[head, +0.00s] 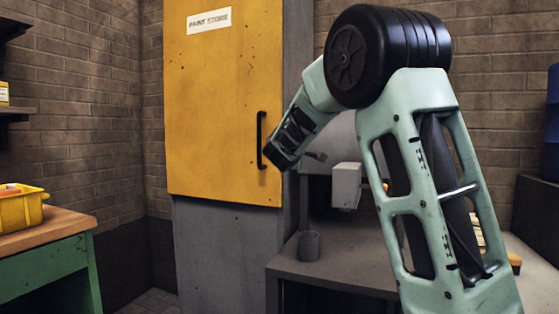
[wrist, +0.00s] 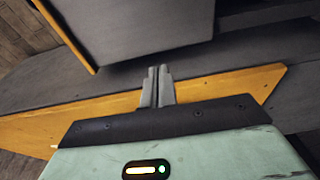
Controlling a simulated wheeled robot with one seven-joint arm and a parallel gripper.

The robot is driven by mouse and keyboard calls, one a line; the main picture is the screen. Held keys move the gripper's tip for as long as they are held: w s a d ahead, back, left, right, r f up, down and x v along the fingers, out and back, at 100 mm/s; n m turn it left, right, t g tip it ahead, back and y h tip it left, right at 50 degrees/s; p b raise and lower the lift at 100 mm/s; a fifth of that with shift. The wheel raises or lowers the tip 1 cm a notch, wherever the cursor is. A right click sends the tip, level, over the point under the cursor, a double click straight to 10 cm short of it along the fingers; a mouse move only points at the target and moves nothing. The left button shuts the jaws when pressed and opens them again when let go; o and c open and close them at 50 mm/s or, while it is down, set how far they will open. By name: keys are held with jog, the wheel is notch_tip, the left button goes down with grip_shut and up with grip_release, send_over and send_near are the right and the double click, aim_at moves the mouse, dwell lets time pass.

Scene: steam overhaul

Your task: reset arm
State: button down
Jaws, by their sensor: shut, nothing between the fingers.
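My arm rises on the right of the head view and bends over toward the yellow cabinet door. My gripper (wrist: 157,85) shows in the wrist view with its two grey fingers together and nothing between them. The yellow door (head: 225,100) bears a "PAINT STORE" label and looks closed.
A grey bench (head: 335,275) with a dark cup (head: 309,246) stands right of the cabinet, below my arm. A green workbench (head: 45,260) with a yellow bin (head: 22,212) is at the left. A blue drum (head: 552,125) is at the far right. Brick walls close off the back.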

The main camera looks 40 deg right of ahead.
jog(key=shift+a, duration=0.15)
jog(key=s+a+f+g+y, duration=0.2)
jog(key=s+a+f+y, duration=0.15)
jog(key=a+f, duration=0.45)
jog(key=s+a+f+g+y, duration=0.1)
jog(key=s+a+f+y, duration=0.4)
jog(key=a, duration=0.6)
jog(key=s+a+f+g+y, duration=0.1)
jog(key=s+a+f+g, duration=0.1)
jog(key=a+f, duration=0.65)
jog(key=s+a+f+g+y, duration=0.3)
jog(key=s+a+f, duration=0.1)
jog(key=s+a, duration=0.75)
jog(key=s+a+f+g+y, duration=0.3)
jog(key=s+a, duration=0.5)
jog(key=s, duration=0.6)
notch_tip(320, 180, up, 21)
jog(key=p, duration=2.2)
jog(key=shift+s+r+p, duration=0.2)
jog(key=shift+s+p, duration=0.15)
jog(key=shift+p, duration=0.05)
jog(key=c, duration=2.1)
grip_release()
jog(key=shift+c, duration=0.2)
